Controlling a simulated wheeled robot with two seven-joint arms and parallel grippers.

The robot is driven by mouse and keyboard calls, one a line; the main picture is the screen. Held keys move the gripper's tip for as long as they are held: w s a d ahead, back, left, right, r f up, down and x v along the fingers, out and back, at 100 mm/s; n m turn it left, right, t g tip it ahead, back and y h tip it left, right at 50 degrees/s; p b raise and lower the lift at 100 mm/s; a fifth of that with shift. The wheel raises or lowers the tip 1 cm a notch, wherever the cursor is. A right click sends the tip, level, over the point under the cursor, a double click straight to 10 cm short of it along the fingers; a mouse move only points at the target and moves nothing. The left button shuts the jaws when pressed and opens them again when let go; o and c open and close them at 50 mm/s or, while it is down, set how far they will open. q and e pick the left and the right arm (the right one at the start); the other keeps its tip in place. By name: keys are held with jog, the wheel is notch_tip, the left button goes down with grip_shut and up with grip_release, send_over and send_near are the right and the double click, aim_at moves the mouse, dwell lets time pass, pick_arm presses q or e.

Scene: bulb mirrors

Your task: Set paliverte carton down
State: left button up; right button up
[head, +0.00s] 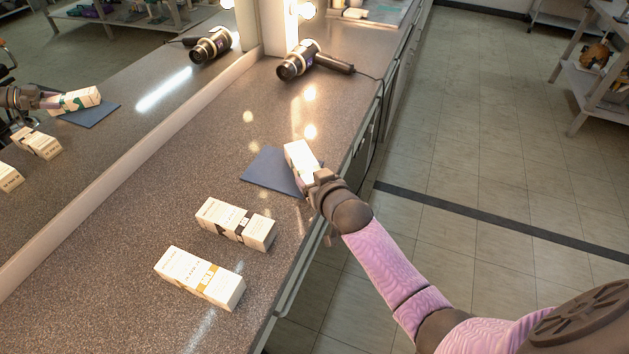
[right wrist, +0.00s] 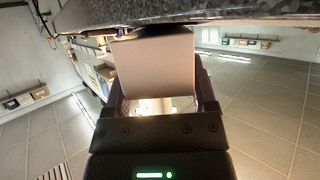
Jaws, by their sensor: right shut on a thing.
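My right gripper (head: 316,184) is shut on a white carton (head: 300,156) at the right edge of the counter, over the dark blue mat (head: 259,172). In the mirror this carton shows green markings. The right wrist view shows the carton's plain end (right wrist: 155,70) between the fingers, close to the counter edge. I cannot tell whether the carton touches the mat. A white carton with a dark brown band (head: 236,223) and one with a gold band (head: 199,278) lie nearer on the counter. My left gripper is not in view.
A hair dryer (head: 311,63) with a cord lies on the counter beyond the mat. A mirror (head: 100,140) runs along the counter's left side. The speckled counter (head: 160,215) is bare between mirror and cartons. Open floor (head: 480,130) lies to the right.

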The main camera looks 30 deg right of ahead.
jog(key=o, duration=0.9)
jog(key=shift+f, duration=0.15)
jog(key=shift+c, duration=0.2)
jog(key=o, duration=0.3)
jog(key=shift+o, duration=0.2)
jog(key=shift+s+r, duration=0.15)
jog(key=shift+r, duration=0.2)
jog(key=d+p+v, duration=0.1)
jog(key=p+v, duration=0.4)
jog(key=v, duration=0.6)
jog(key=s+a+f+n+g, duration=0.1)
jog(key=s+a+f+g, duration=0.15)
jog(key=s+f, duration=0.6)
jog(key=s+a+f+g, duration=0.1)
jog(key=s+f+g, duration=0.4)
jog(key=f, duration=0.7)
jog(key=s+f+n+g, duration=0.1)
jog(key=s+f, duration=0.3)
jog(key=s, duration=0.7)
jog(key=s+f+n+g, duration=0.1)
jog(key=s+f+g, duration=0.3)
jog(key=s, duration=0.7)
jog(key=shift+a+f+y, duration=0.3)
jog(key=shift+a+f, duration=0.05)
